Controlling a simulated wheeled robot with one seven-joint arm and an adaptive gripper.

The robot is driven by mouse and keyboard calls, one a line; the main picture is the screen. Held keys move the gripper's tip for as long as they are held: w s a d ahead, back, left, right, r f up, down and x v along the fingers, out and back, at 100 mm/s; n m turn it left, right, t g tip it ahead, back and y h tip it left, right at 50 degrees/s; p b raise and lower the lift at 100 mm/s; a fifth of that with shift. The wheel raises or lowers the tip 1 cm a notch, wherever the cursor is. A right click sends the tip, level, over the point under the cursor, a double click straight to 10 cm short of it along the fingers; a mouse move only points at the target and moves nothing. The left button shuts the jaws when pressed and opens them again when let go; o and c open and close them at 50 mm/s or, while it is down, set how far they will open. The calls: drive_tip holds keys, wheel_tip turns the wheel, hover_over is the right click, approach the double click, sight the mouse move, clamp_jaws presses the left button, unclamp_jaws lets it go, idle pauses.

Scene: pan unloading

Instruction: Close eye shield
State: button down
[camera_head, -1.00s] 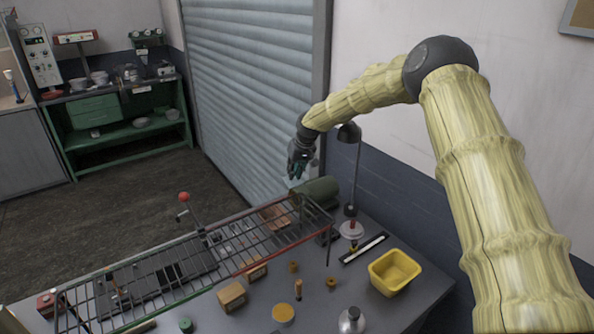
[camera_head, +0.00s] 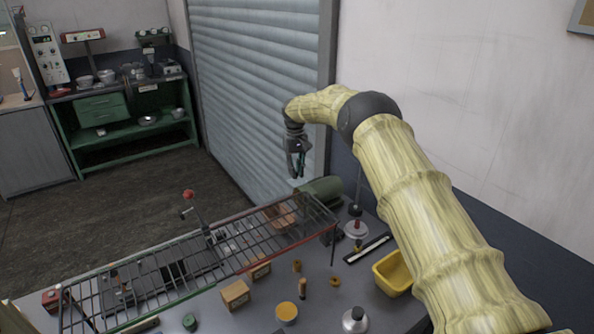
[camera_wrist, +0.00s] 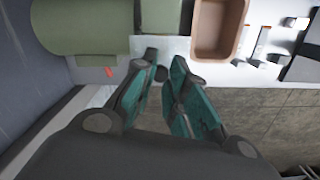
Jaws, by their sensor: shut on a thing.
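I cannot make out an eye shield for certain in either view. A green cylindrical body (camera_head: 322,188) lies at the back of the bench; it fills the upper left of the wrist view (camera_wrist: 80,25). My gripper (camera_head: 297,172) points down just above and left of it, near the shutter. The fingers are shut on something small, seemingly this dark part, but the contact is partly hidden.
A wire rack (camera_head: 205,262) spans the bench. A brown pan (camera_head: 280,216) sits by its far end and shows in the wrist view (camera_wrist: 220,28). A yellow bin (camera_head: 393,272) stands at right, partly behind my arm. A lamp base (camera_head: 355,229) and small parts lie nearby.

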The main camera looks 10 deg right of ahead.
drive_tip(key=shift+w+r, duration=0.15)
drive_tip(key=shift+w, duration=0.05)
idle(0.4)
drive_tip(key=c, duration=1.6)
unclamp_jaws()
drive_tip(key=shift+c, duration=0.2)
drive_tip(key=shift+o, duration=1.4)
drive_tip(key=shift+f, duration=0.2)
drive_tip(key=shift+r, duration=0.1)
wheel_tip(320, 180, up, 12)
drive_tip(key=w, duration=0.1)
drive_tip(key=shift+w, duration=0.15)
drive_tip(key=shift+a, duration=0.1)
